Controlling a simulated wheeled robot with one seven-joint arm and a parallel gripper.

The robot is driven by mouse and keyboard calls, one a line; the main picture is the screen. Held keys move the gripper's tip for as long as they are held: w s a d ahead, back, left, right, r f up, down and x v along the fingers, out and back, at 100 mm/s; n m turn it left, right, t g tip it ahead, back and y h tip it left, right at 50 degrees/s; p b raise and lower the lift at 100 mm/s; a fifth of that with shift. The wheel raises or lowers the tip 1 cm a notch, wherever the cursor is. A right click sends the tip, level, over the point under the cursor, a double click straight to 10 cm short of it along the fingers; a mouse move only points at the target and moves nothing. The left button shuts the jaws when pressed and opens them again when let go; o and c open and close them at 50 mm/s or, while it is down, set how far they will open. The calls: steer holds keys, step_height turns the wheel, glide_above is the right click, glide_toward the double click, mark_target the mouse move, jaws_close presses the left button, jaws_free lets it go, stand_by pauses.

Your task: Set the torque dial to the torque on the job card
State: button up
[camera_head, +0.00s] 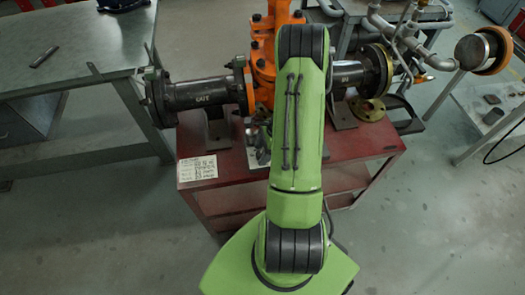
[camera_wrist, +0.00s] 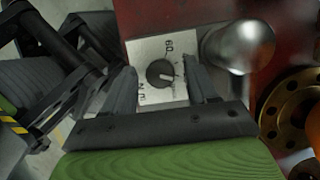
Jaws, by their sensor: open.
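The torque dial (camera_wrist: 160,73) is a round black knob with a pale pointer line on a light square panel (camera_wrist: 148,48). The panel shows "60" and what looks like "N m", upside down or sideways. The pointer is toward the right of the knob, but its exact value is too small to read. My gripper (camera_wrist: 158,68) is open, one finger on each side of the dial; I cannot tell whether either touches it. The job card (camera_head: 197,168) lies on the red cart's front left corner in the head view; its text is too small to read. My arm hides the gripper there.
A shiny metal cylinder (camera_wrist: 238,46) stands close right of the panel. A brass flange (camera_wrist: 287,112) lies beyond it. The orange gate valve (camera_head: 263,60) with black flanged pipes (camera_head: 200,95) stands on the red cart (camera_head: 225,190). A grey workbench (camera_head: 85,60) is at left.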

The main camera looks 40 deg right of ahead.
steer(key=c, duration=1)
steer(key=shift+c, duration=0.2)
steer(key=shift+n, duration=0.3)
steer(key=n, duration=0.1)
steer(key=n+g, duration=0.1)
steer(key=n, duration=0.1)
steer(key=shift+w+r+n+g+p, duration=0.1)
steer(key=shift+w+n+g+p, duration=0.05)
steer(key=shift+n+g+p, duration=0.2)
steer(key=n+g, duration=0.1)
steer(key=n, duration=0.3)
steer(key=shift+w+n+g+y, duration=0.1)
steer(key=shift+n+g+y, duration=0.15)
steer(key=shift+g+y, duration=0.1)
steer(key=n, duration=0.2)
steer(key=n+g, duration=0.1)
steer(key=n, duration=0.1)
steer(key=shift+w+g, duration=0.15)
steer(key=shift+g, duration=0.15)
steer(key=shift+a+n+g+h, duration=0.1)
steer(key=shift+n+g+h, duration=0.3)
steer(key=shift+n, duration=0.85)
steer(key=shift+n+g+h, duration=0.2)
steer(key=shift+n+h, duration=0.35)
steer(key=shift+n, duration=0.7)
steer(key=o, duration=1)
